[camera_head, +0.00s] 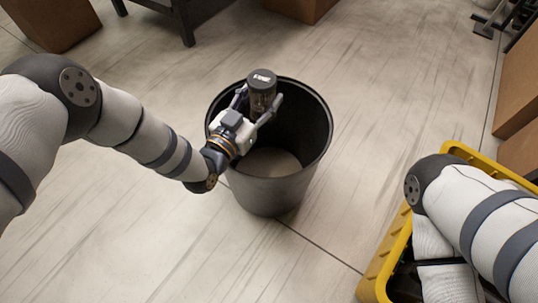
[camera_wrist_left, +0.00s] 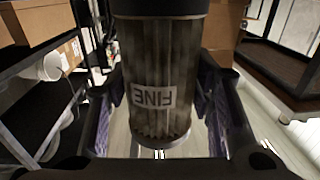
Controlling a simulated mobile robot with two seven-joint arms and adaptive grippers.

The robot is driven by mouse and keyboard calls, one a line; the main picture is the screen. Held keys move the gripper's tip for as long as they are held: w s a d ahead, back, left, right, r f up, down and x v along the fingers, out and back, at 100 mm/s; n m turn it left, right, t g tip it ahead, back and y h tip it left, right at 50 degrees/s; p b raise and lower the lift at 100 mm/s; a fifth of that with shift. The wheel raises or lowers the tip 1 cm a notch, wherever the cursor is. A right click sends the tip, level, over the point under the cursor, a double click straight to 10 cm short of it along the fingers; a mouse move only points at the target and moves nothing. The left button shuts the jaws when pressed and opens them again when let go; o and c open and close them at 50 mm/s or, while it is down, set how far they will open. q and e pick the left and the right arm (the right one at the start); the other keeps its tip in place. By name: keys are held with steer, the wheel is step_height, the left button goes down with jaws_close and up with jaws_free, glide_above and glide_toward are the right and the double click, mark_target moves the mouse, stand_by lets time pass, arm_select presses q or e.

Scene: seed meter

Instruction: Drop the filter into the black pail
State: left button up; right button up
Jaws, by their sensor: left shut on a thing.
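The filter (camera_head: 262,90) is a dark cylinder with a black cap. In the left wrist view the filter (camera_wrist_left: 155,75) has a pleated, see-through body and an upside-down "FINE" label. My left gripper (camera_head: 262,108) is shut on the filter, with one finger on each side. It holds the filter upright over the opening of the black pail (camera_head: 265,195), near the back of the rim in the head view. The pail stands on the floor and its visible inside looks empty. My right arm comes in at the lower right; its gripper is not in view.
A yellow crate (camera_head: 372,285) lies at the right under my right arm. Cardboard boxes (camera_head: 517,92) stand at the right edge, and a dark-legged stand (camera_head: 187,25) is at the top left. The floor around the pail is clear.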

arm_select(q)
steer(key=o, duration=1.3)
steer(key=shift+f, duration=0.1)
step_height(320, 180, up, 10)
steer(key=shift+r, duration=0.1)
